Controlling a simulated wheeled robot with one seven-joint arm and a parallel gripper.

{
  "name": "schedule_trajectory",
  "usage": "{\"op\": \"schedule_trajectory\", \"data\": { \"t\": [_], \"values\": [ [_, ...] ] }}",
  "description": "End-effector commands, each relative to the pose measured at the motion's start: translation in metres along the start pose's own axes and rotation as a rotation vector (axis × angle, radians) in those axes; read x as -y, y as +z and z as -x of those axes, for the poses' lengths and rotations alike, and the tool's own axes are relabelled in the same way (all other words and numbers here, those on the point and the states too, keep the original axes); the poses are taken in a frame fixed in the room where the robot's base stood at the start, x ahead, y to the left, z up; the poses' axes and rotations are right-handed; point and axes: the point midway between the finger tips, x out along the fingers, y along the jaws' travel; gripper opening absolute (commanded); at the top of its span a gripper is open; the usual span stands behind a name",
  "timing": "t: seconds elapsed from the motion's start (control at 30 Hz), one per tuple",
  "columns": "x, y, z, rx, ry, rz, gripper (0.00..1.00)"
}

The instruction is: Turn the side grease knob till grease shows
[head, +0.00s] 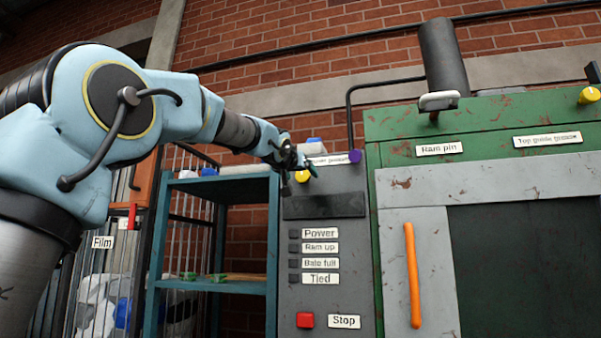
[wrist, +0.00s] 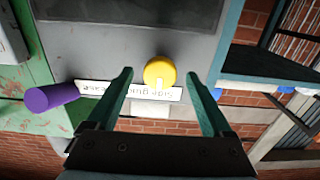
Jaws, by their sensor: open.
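The yellow side grease knob (wrist: 160,71) is on the grey control panel, beside a white label (wrist: 110,91) that reads upside down in the wrist view, partly hidden by a finger. A short white mark is at the knob's edge. My gripper (wrist: 158,76) is open, with one green finger on each side of the knob in the picture; I see no contact. In the head view the yellow knob (head: 302,176) shows just below my gripper (head: 297,164). A pale block (wrist: 150,108) is by the label; I cannot make out grease on it.
A purple knob (wrist: 52,98) sits close by on the same panel. The panel has several small buttons and a red stop button (head: 305,320). A blue shelf (head: 210,184) stands left of it, and the green press (head: 480,118) with an orange handle (head: 412,275) stands right.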

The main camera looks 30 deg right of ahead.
Motion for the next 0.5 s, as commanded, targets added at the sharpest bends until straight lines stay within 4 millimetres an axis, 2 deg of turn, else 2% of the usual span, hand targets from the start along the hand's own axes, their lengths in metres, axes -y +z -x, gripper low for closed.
{"op": "schedule_trajectory", "data": {
  "t": [0.33,0.5],
  "values": [
    [-0.0001,0.0005,-0.0044,0.000,0.000,0.000,0.85],
    [0.0000,0.0005,-0.0043,0.000,0.000,0.000,0.67]
  ]
}}
